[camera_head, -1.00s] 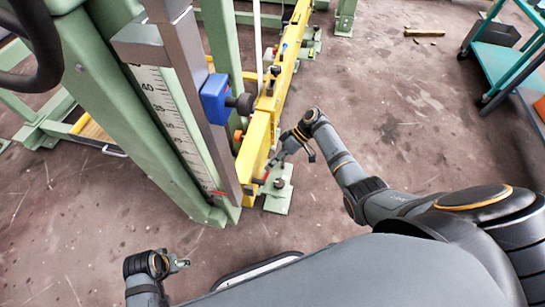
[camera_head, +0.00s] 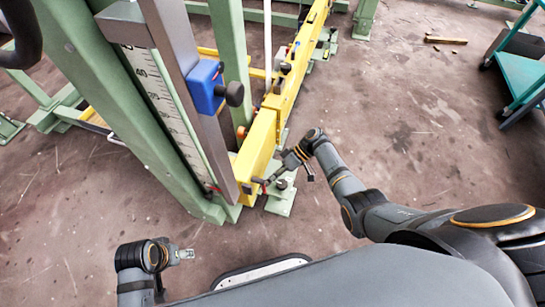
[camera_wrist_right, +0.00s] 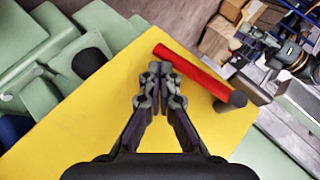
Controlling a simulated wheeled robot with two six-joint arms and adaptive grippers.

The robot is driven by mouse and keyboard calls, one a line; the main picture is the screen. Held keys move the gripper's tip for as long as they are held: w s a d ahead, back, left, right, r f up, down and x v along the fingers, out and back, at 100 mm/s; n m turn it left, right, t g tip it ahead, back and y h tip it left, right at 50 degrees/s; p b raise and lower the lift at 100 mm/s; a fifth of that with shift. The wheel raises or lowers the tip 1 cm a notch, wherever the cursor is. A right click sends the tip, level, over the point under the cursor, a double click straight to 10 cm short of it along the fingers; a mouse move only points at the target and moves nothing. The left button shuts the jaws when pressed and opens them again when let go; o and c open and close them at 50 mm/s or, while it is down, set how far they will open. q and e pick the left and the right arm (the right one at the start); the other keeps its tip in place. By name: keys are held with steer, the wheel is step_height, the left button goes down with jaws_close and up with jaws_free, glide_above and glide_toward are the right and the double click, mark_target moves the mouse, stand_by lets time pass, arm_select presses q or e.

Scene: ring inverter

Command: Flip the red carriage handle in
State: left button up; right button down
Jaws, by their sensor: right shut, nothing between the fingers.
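The red handle (camera_wrist_right: 192,72) is a rod lying at a slant across the yellow carriage beam (camera_wrist_right: 60,135) in the right wrist view, with a dark round end (camera_wrist_right: 237,99) at its lower right. My right gripper (camera_wrist_right: 160,80) is shut and empty, its tips at the rod's left part; I cannot tell whether they touch it. In the head view my right gripper (camera_head: 268,183) is at the near end of the yellow beam (camera_head: 256,150), and the handle is hard to make out there. My left gripper (camera_head: 186,254) is low over the floor, away from the beam, its jaws too small to judge.
A green post with a scale (camera_head: 165,105) stands left of the beam, with a blue block and black knob (camera_head: 207,87) on it. A green foot (camera_head: 281,199) is under the beam's near end. A teal cart (camera_head: 525,75) stands at right. The floor between is open.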

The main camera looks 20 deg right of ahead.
arm_select(q)
steer(key=shift+s+r, duration=0.1)
arm_select(e)
steer(key=shift+s+a+f, duration=0.2)
steer(key=shift+s, duration=0.05)
stand_by(0.3)
